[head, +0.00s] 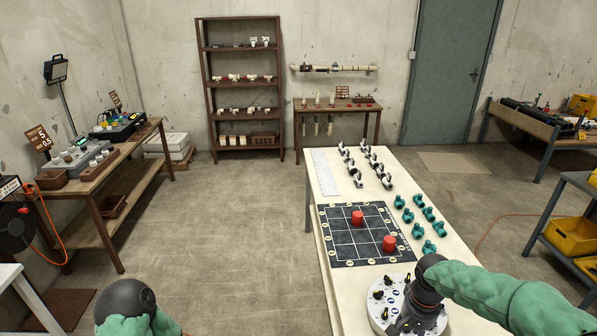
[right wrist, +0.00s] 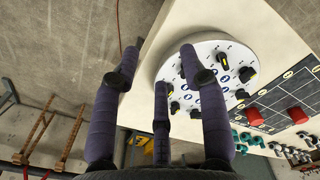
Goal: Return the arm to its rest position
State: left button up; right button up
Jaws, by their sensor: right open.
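My right arm comes in from the lower right in a green sleeve. Its gripper (head: 412,318) hangs over the near end of the white table (head: 347,285), above a round white panel with black knobs (head: 379,308). In the right wrist view the dark fingers of the gripper (right wrist: 160,66) are spread, with nothing between them; the knob panel (right wrist: 207,68) lies beyond the fingertips. My left arm shows only a dark rounded joint and green sleeve at the bottom left of the head view; its gripper is out of sight.
A dark grid board (head: 345,238) with two red pieces (head: 389,243) lies past the panel. Teal fittings (head: 428,213) and several black-and-white fittings (head: 386,181) stand beyond. Open floor (head: 230,230) lies left of the table; a wooden bench (head: 100,170) stands at the left wall.

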jog(key=s+a+f+n+y+b, duration=0.1)
jog(key=s+a+f+y, duration=0.1)
jog(key=a+f, duration=0.55)
jog(key=s+a+f+n+y, duration=0.1)
jog(key=s+a+f, duration=0.3)
jog(key=f, duration=0.7)
pick_arm(q)
notch_tip(320, 180, down, 2)
jog(key=shift+s+f+b, duration=0.1)
jog(key=shift+b, duration=0.45)
pick_arm(e)
jog(key=s+a+f+y, duration=0.1)
jog(key=s+a+f, duration=0.6)
jog(key=s+f, duration=0.4)
jog(key=shift+f+n, duration=0.25)
jog(key=shift+n, duration=0.05)
